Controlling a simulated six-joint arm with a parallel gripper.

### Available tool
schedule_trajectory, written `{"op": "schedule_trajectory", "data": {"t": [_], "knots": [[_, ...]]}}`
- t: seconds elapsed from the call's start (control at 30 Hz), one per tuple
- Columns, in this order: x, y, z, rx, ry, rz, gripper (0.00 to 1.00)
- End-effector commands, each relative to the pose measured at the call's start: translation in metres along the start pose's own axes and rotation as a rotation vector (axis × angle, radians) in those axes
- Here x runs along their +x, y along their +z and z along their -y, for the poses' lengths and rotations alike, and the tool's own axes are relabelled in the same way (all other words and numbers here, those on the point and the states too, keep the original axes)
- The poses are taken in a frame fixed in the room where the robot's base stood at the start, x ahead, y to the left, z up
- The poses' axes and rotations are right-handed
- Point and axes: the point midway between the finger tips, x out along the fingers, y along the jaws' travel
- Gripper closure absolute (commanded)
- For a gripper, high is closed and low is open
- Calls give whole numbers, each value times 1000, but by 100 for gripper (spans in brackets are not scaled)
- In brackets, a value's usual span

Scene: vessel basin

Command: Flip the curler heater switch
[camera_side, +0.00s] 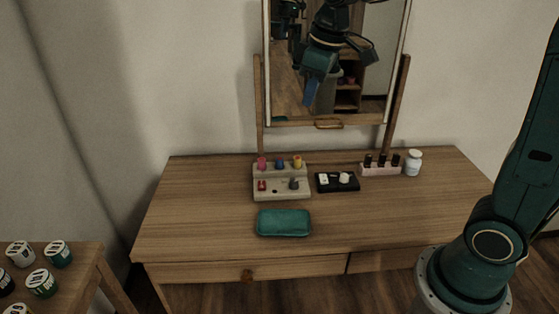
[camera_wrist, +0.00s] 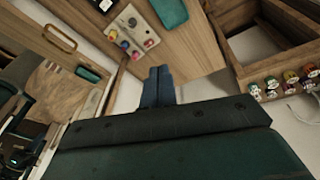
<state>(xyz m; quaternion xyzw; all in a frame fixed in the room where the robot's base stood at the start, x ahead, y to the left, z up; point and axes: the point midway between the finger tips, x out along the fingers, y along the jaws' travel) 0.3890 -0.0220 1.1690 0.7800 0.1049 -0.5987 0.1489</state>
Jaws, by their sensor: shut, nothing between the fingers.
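The curler heater (camera_side: 281,194) is a beige box on the table with pink, blue and yellow curlers along its back. A red piece (camera_side: 262,185), perhaps its switch, is at the front left and a grey knob (camera_side: 294,184) at the front right. The heater also shows in the wrist view (camera_wrist: 128,45), above and left of the fingertips. My gripper (camera_wrist: 158,72) is shut and empty, its two blue fingers together, apart from the heater. In the side view it shows only as a reflection in the mirror. The switch's position is too small to tell.
A teal pouch (camera_side: 284,223) lies in front of the heater. A black box (camera_side: 337,182) with white parts is right of it, then a bottle rack (camera_side: 380,170) and a white jar (camera_side: 413,163). The mirror (camera_side: 375,85) stands behind. The table's left side is clear.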

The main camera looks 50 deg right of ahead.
Motion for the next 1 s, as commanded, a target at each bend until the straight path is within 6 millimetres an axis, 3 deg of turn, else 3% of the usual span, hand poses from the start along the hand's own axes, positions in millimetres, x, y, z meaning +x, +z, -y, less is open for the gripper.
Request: {"op": "schedule_trajectory", "data": {"t": [0.5, 1.0], "knots": [[69, -63, -40, -148, -42, 87, 100], [158, -102, -73, -290, -97, 160, 100]]}}
